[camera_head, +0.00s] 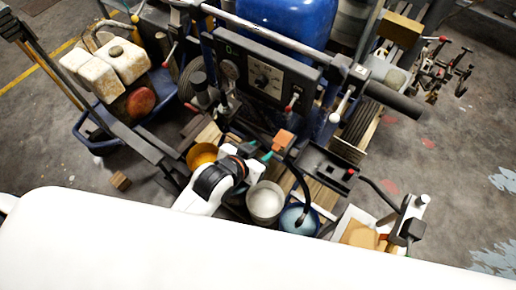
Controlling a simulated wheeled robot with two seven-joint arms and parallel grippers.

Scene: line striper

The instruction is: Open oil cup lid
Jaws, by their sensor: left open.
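My left arm reaches in from the lower left, with a white and black wrist. My left gripper (266,150) is open at the machine's middle, close to a small orange block-like part (283,140). I cannot tell whether they touch. I cannot clearly make out the oil cup or its lid; the wrist and dark parts crowd this spot. The line striper (265,75) fills the middle of the view, with a dark control panel and a blue tank (288,16). My right gripper does not show.
Below the wrist stand a pale bucket (265,202) and a blue container (298,219). A yellow-filled bucket (202,155) is left of it. A black handlebar (392,100) and a hose rise nearby.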

